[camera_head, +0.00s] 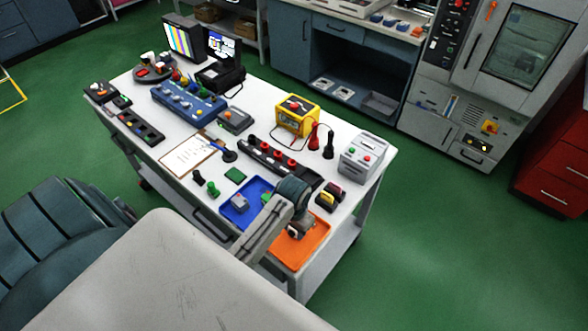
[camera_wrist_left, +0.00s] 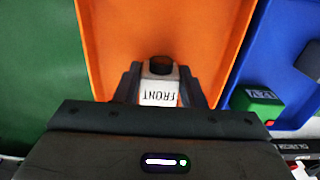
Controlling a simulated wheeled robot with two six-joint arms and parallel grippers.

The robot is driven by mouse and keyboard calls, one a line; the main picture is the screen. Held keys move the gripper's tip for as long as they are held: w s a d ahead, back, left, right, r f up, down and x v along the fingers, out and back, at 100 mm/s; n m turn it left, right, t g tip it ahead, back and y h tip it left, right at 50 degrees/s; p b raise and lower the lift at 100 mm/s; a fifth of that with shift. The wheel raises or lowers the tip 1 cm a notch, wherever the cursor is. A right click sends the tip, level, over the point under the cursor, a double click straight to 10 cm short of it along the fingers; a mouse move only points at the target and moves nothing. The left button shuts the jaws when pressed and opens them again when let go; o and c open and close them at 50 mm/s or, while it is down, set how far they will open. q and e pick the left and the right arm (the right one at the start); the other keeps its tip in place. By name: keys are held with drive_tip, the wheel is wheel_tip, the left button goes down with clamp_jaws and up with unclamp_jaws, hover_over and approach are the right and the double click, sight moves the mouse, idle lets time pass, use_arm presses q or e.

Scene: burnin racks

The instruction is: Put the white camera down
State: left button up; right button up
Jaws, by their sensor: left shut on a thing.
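My left gripper (camera_head: 296,231) is over the orange tray (camera_head: 313,246) at the near right end of the white table. In the left wrist view the gripper (camera_wrist_left: 160,88) is shut on the white camera (camera_wrist_left: 158,93), one finger on each side. The camera has a dark round lens at its far end and the word FRONT on its white face. The orange tray (camera_wrist_left: 215,25) fills the background behind it. Whether the camera touches the tray floor I cannot tell. My right gripper is not in view.
A blue tray (camera_head: 230,216) with a grey and a green block sits beside the orange tray. A black strip with red knobs (camera_head: 266,152), a yellow-black block (camera_head: 329,197) and a grey box (camera_head: 363,157) stand near. Green floor lies past the table edge.

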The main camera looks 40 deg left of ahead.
use_arm(q)
drive_tip(key=shift+f, duration=0.35)
drive_tip(key=o, duration=1)
drive_tip(key=shift+o, duration=0.2)
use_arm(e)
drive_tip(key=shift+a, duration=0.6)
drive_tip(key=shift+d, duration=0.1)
